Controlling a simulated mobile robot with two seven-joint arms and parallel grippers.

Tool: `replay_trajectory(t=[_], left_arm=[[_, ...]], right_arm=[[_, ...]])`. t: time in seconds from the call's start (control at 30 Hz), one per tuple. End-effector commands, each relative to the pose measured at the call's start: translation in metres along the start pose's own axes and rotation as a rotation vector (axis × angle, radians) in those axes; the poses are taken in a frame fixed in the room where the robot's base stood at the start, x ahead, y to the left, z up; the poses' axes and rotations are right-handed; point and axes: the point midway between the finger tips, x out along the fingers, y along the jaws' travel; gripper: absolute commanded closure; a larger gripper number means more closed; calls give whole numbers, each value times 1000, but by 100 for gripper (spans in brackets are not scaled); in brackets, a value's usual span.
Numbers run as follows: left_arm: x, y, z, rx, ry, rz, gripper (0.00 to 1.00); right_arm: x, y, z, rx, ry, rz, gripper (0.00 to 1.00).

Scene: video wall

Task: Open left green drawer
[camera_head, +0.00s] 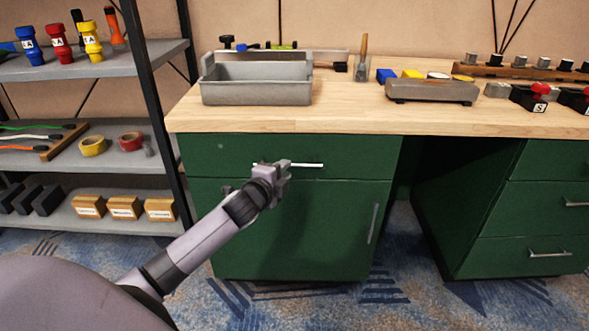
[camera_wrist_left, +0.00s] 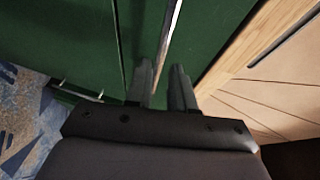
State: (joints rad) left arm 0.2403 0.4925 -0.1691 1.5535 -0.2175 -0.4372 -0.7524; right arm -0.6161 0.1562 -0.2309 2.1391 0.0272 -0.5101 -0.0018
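The left green drawer (camera_head: 220,150) is the top front of the left cabinet under the wooden worktop, and it looks closed. Its silver bar handle (camera_head: 307,165) runs horizontally. My left gripper (camera_head: 280,167) is at the left half of the handle and hides part of it. In the left wrist view, the two dark fingers (camera_wrist_left: 162,72) stand a little apart, with the handle (camera_wrist_left: 170,35) reaching in line with the gap between them. Contact with the handle cannot be made out. My right gripper is not in view.
A green door (camera_head: 330,225) with a vertical handle is below the drawer. The wooden worktop (camera_head: 345,118) above carries a grey bin (camera_head: 257,92) and a tray of blocks (camera_head: 432,92). A shelf rack (camera_head: 75,68) stands at left. Another green drawer unit (camera_head: 535,210) is at right.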

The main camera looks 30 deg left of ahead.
Motion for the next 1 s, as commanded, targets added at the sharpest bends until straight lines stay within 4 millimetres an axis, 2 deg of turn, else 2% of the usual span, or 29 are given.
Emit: replay_trajectory(t=[0.1, 0.3, 0.5, 0.77, 0.83, 0.87, 1.0], left_arm=[[17, 1, -1, -2, 1, -2, 77], [36, 2, -1, -1, 2, 0, 77], [44, 1, -1, -2, 2, 1, 77], [44, 1, -1, -2, 2, 1, 77], [44, 1, -1, -2, 2, 1, 96], [44, 1, -1, -2, 2, 1, 100], [44, 1, -1, -2, 2, 1, 100]], right_arm=[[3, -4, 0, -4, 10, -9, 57], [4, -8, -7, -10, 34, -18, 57], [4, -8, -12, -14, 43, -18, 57], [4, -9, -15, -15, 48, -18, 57], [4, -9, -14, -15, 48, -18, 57], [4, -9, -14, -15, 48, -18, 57], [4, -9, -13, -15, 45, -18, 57]])
